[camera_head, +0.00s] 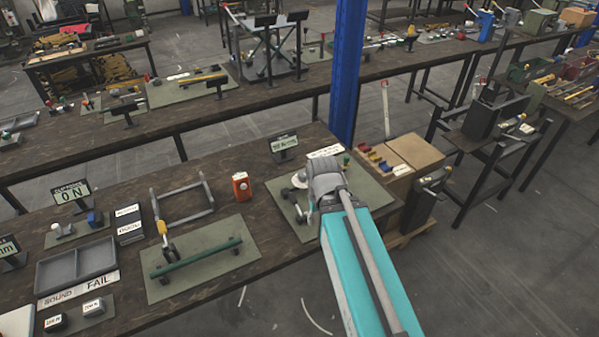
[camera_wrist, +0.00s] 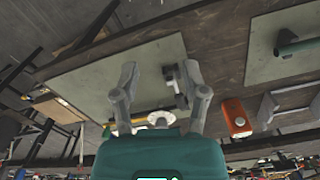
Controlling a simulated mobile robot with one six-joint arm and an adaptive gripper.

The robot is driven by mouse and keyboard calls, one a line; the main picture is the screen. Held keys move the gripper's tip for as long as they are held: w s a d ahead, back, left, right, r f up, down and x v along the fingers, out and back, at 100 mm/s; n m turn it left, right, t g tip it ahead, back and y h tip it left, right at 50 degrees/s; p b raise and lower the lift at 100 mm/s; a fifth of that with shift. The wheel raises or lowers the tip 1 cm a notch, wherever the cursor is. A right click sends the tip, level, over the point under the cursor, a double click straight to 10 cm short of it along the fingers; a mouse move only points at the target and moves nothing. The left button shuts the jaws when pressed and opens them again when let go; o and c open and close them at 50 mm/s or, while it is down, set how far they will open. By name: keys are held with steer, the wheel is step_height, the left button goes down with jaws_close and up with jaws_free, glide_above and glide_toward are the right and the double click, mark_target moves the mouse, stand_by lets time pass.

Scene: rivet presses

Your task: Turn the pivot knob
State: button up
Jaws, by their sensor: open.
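My gripper (camera_wrist: 161,70) is open in the wrist view, its two grey fingers apart over a grey-green mat (camera_wrist: 85,95). A small dark fitting with a pale round end (camera_wrist: 174,80) shows between the fingers, nearer the right one. I cannot tell for sure whether it is the pivot knob. A pale round part (camera_wrist: 159,118) shows low between the fingers, close to the teal gripper body. In the head view, my arm hides much of the same mat (camera_head: 287,215) and the gripper. A white domed part (camera_head: 300,180) and a small green-topped part (camera_head: 346,160) show beside the arm.
An orange box (camera_head: 241,186) stands left of the mat, with a grey frame (camera_head: 183,204) beyond it. A green bar (camera_head: 196,258) lies on another mat. A small display (camera_head: 284,143) stands behind. A blue post (camera_head: 347,70) rises behind the bench.

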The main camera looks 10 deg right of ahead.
mark_target(303, 173)
steer(key=shift+d, duration=0.2)
steer(key=o, duration=0.4)
steer(key=shift+w, duration=0.25)
steer(key=shift+o, duration=0.4)
steer(key=w+r+p, duration=0.2)
steer(key=w, duration=1.2)
steer(key=w+r+p, duration=0.2)
steer(key=w, duration=1.2)
steer(key=shift+w+d+r, duration=0.2)
steer(key=shift+w+d, duration=0.1)
steer(key=shift+d, duration=0.1)
steer(key=shift+f, duration=0.2)
step_height(303, 173, down, 14)
steer(key=b, duration=1.3)
steer(key=shift+r, duration=0.25)
steer(key=c, duration=1.2)
